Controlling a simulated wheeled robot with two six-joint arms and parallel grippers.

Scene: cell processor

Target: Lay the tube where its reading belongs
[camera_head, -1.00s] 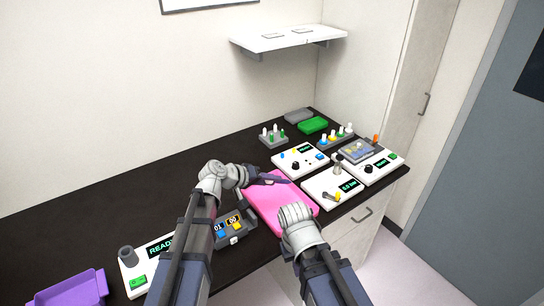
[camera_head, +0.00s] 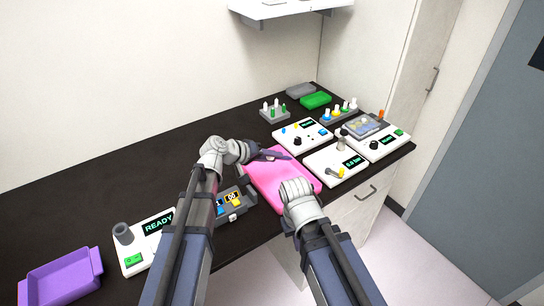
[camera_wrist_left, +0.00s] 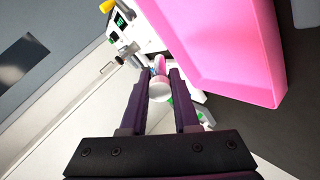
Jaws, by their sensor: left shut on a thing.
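My left gripper (camera_head: 282,154) is above the back edge of the pink tray (camera_head: 268,182). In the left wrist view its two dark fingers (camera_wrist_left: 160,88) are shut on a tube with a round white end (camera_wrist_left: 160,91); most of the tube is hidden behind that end. The pink tray also shows close by at upper right in that view (camera_wrist_left: 215,50). My right gripper (camera_head: 298,192) is over the front part of the pink tray, its fingers hidden behind its wrist. A purple tray (camera_head: 62,279) lies at far left; green (camera_head: 316,100) and grey (camera_head: 300,90) trays lie at the back.
A device reading READY (camera_head: 132,258) and a small dark device with a numbered display (camera_head: 236,207) stand left of the pink tray. White instruments (camera_head: 335,168) crowd its right. Racks with capped tubes (camera_head: 274,113) stand behind. The dark bench at back left is bare.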

